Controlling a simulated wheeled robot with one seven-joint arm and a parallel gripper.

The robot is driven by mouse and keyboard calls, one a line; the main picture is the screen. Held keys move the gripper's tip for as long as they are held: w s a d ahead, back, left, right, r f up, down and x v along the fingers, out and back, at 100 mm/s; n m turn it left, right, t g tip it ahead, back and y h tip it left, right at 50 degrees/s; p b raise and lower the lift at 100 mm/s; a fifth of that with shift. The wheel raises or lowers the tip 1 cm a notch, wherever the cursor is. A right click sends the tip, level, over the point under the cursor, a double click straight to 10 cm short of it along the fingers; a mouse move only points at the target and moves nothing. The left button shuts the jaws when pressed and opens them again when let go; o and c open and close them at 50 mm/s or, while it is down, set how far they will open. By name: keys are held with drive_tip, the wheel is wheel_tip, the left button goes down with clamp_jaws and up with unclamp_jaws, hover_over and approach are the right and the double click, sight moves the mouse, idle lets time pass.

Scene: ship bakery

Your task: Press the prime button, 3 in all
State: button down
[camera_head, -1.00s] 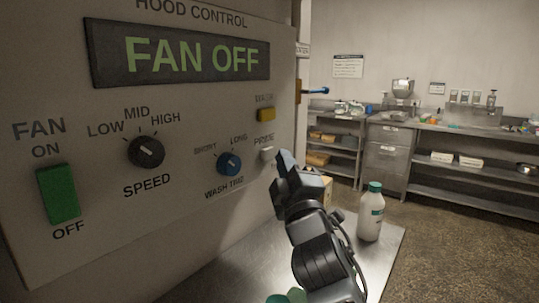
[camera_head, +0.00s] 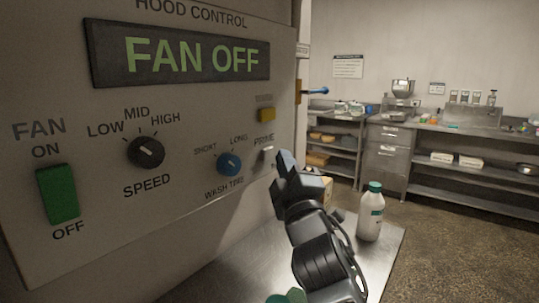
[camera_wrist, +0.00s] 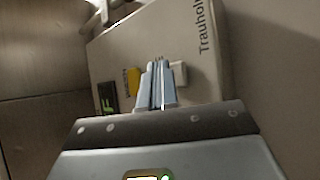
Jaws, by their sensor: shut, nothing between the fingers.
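The prime button (camera_head: 267,154) is a small white button under the PRIME label, at the lower right of the hood control panel (camera_head: 200,110). My gripper (camera_head: 284,162) is shut and empty, with its fingertips just right of the button in the head view. In the wrist view the shut fingers (camera_wrist: 158,84) point at the panel, and the white prime button (camera_wrist: 180,72) shows partly behind them. I cannot tell whether the fingertips touch it. The display (camera_head: 190,54) reads FAN OFF.
A yellow button (camera_head: 266,115) sits above the prime button. A blue knob (camera_head: 229,164), a black speed knob (camera_head: 146,152) and a green fan switch (camera_head: 58,193) are to the left. A white bottle (camera_head: 370,212) stands on the metal counter (camera_head: 225,268) below.

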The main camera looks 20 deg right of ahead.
drive_tip(key=shift+w+a, duration=0.1)
idle(0.4)
drive_tip(key=shift+w+a+b, duration=0.2)
drive_tip(key=shift+w+b, duration=0.05)
drive_tip(key=shift+b, duration=0.1)
drive_tip(key=shift+w+a+b, duration=0.25)
drive_tip(key=shift+w+b, duration=0.1)
idle(0.7)
drive_tip(key=shift+s+d+r, duration=0.1)
drive_tip(key=shift+s, duration=0.05)
drive_tip(key=shift+s+d+p, duration=0.4)
drive_tip(key=shift+s+p, duration=0.2)
drive_tip(key=shift+p, duration=0.05)
drive_tip(key=s+d+p, duration=0.1)
drive_tip(key=s+p, duration=0.1)
drive_tip(key=s+d+p, duration=0.2)
idle(0.6)
